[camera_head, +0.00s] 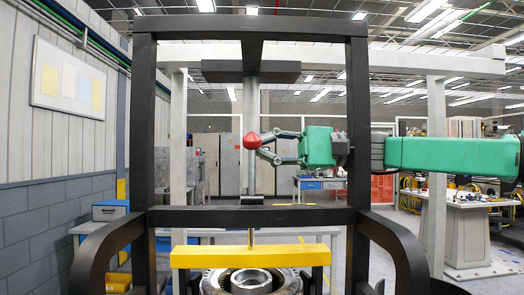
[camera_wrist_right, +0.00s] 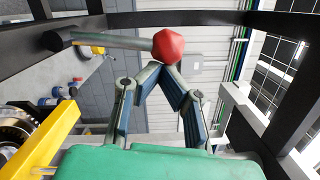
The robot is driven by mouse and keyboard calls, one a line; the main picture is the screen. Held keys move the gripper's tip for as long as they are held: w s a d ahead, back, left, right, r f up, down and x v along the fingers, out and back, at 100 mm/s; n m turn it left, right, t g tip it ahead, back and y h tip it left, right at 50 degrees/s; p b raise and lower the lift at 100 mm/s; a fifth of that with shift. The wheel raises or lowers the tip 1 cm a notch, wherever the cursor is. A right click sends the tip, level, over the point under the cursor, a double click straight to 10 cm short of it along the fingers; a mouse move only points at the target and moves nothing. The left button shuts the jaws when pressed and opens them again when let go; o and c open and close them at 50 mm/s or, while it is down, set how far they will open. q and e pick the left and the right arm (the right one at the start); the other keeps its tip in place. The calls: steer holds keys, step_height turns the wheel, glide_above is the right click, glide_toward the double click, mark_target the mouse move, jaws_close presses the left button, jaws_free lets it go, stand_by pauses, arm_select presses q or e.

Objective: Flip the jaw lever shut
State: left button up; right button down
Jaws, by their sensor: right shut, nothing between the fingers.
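The lever is a grey rod (camera_wrist_right: 115,42) topped by a red knob (camera_head: 252,140). The knob also shows in the wrist view (camera_wrist_right: 168,46). In the head view the rod stands about upright, rising from a dark pivot (camera_head: 252,200) on the frame's crossbar. My right gripper (camera_head: 265,146) reaches in from the right, its fingertips together and empty just beside the knob. In the wrist view its fingertips (camera_wrist_right: 163,68) meet right at the knob's near edge; whether they touch it I cannot tell. My left gripper is not in view.
A black frame (camera_head: 144,120) surrounds the lever, its posts on both sides and its crossbar below. A yellow bar (camera_head: 250,256) sits low in front, above a round metal clutch part (camera_head: 250,281). A workbench (camera_head: 455,225) stands at right.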

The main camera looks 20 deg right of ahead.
step_height(320, 180, up, 10)
stand_by(0.6)
steer(key=shift+w+d+f, duration=0.1)
steer(key=shift+d, duration=0.05)
